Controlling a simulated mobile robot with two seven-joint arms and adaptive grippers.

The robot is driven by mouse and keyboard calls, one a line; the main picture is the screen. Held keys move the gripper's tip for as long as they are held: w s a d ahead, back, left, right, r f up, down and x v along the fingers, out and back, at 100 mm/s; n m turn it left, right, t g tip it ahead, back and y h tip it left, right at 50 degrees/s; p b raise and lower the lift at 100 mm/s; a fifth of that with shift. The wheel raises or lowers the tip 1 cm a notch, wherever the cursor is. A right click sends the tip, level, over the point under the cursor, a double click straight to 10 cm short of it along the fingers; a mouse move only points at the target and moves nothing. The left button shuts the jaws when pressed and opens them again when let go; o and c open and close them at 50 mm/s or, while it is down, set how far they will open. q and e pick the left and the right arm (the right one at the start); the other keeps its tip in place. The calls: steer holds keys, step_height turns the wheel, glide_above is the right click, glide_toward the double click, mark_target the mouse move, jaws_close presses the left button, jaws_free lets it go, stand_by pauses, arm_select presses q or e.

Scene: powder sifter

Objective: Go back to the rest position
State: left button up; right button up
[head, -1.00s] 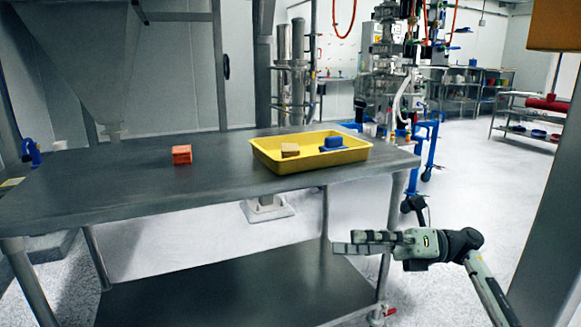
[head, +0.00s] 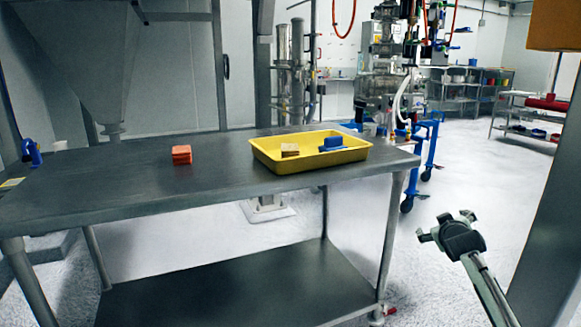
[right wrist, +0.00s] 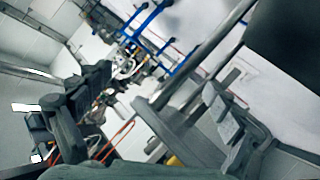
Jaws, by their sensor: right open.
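My right gripper (head: 446,224) is to the right of the table's right end, low in the head view, apart from the table and empty. In the right wrist view its two fingers (right wrist: 150,120) are spread wide with nothing between them. My left gripper is not in view. The metal table (head: 110,188) stands at the left and centre of the head view.
On the table are an orange block (head: 181,155) and a yellow tray (head: 300,179) holding a tan block (head: 290,150) and a blue object (head: 333,143). A blue-framed cart (head: 431,150) stands beyond. A grey post (head: 550,200) is at the right. Open floor lies between.

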steer(key=s+a+f+m+g+y, duration=0.1)
steer(key=s+a+f+g, duration=0.25)
steer(key=s+f, duration=0.8)
steer(key=s+a+f+g+y, duration=0.1)
steer(key=s+a+f+g, duration=0.25)
steer(key=s+f, duration=0.85)
steer(key=s+a+f+g, duration=0.1)
steer(key=s+a+f, duration=0.1)
steer(key=s+f, duration=0.2)
steer(key=s+a+f+g+y, duration=0.1)
steer(key=s+f, duration=0.4)
steer(key=s, duration=0.6)
steer(key=s+a+f+g, duration=0.1)
steer(key=s+a+f, duration=0.3)
steer(key=s, duration=0.4)
steer(key=shift+f+y, duration=0.3)
steer(key=shift+f, duration=0.25)
steer(key=shift+s, duration=0.1)
